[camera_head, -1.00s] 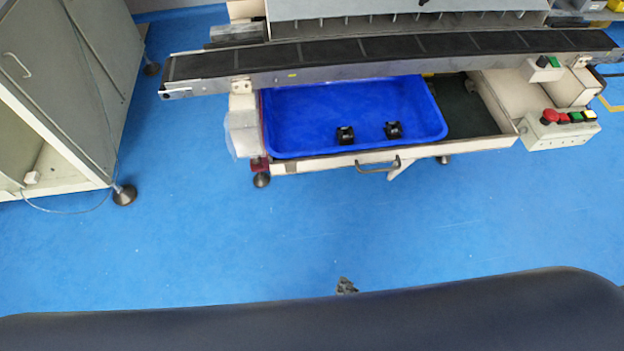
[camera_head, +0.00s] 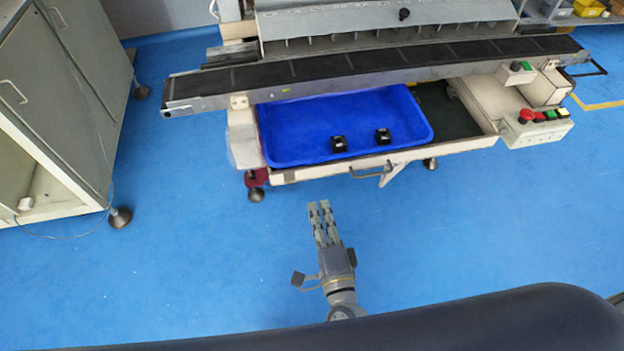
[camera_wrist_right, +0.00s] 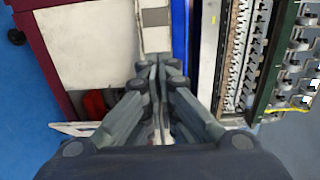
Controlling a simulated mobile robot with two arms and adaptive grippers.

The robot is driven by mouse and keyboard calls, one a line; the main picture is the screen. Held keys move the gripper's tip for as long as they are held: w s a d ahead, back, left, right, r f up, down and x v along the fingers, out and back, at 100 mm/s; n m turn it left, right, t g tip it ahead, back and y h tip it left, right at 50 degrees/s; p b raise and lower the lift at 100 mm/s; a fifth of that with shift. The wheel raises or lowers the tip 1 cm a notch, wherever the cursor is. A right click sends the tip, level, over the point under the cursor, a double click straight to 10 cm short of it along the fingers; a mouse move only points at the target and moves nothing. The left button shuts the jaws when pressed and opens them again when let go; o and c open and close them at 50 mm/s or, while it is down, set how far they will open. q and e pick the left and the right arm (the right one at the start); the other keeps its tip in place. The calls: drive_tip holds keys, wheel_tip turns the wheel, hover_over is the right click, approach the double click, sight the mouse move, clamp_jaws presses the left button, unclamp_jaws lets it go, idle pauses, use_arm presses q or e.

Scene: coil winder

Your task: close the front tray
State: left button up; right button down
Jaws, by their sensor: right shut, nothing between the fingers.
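The front tray (camera_head: 290,176) is a pale drawer pulled out from under the conveyor, with a dark handle (camera_head: 371,173) on its front face. A blue bin (camera_head: 300,125) sits in it with two small black parts (camera_head: 338,144) inside. My right gripper (camera_head: 319,204) is in front of the tray and to the left of the handle, with a gap of floor showing between in the head view. Its fingers are together and hold nothing. In the right wrist view the gripper (camera_wrist_right: 160,65) points at a pale surface beside a blue edge. My left gripper is not in view.
The dark conveyor (camera_head: 380,62) runs above the back of the tray. A control box with a red button (camera_head: 526,116) stands to the right. A grey cabinet (camera_head: 50,110) is on the left. Blue floor in front of the tray is clear.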

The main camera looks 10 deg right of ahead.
sight(309, 173)
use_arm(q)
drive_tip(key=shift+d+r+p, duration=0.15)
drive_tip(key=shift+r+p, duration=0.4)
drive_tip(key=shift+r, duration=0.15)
use_arm(e)
drive_tip(key=w, duration=0.8)
drive_tip(key=shift+w+a, duration=0.1)
drive_tip(key=shift+a, duration=0.25)
